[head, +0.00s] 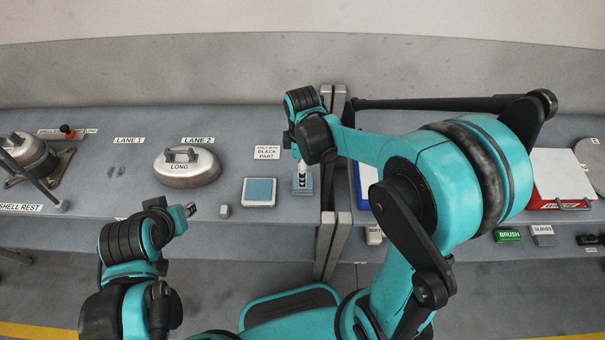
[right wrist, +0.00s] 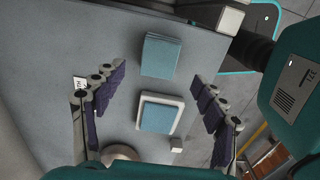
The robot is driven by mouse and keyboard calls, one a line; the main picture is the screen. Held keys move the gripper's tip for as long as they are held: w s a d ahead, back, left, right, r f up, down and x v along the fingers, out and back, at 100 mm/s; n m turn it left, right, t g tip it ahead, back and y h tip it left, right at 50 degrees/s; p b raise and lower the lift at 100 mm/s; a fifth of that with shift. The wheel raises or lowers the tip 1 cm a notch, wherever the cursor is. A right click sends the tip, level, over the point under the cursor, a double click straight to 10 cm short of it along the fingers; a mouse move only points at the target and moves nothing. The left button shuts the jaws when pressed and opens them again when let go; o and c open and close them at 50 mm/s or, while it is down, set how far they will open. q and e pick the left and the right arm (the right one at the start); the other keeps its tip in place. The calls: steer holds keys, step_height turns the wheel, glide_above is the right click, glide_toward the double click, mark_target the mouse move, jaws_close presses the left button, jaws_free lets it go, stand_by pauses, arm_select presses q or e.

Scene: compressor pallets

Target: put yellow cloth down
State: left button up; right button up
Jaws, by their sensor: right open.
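No yellow cloth shows in either view. A folded blue cloth-like piece (head: 303,188) lies on the bench under my right gripper (head: 301,168); it also shows in the right wrist view (right wrist: 163,55). My right gripper (right wrist: 156,95) is open and empty, its purple-padded fingers spread wide above the bench. A white-rimmed tray with a blue pad (head: 259,191) lies left of the blue piece; in the right wrist view the tray (right wrist: 158,114) shows between the fingers. My left gripper (head: 191,210) is over the bench's front edge; its jaw state is unclear.
A grey lidded part marked LONG (head: 187,169) and a small white block (head: 224,211) sit on the bench. Metal posts (head: 333,240) stand right of the blue piece. A red case (head: 565,190) and green BRUSH label (head: 508,235) are far right. Bench by LANE 1 is clear.

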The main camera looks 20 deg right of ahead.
steer(key=s+d+r+m+t, duration=0.4)
steer(key=s+r+m+t, duration=0.3)
steer(key=s+r+m, duration=0.3)
steer(key=r+m+p, duration=0.1)
steer(key=m, duration=0.3)
steer(key=shift+d+r+m, duration=0.3)
steer(key=shift+m, duration=0.1)
step_height(320, 180, down, 3)
steer(key=b, duration=0.3)
steer(key=shift+s+f, duration=0.1)
steer(key=shift+o, duration=0.6)
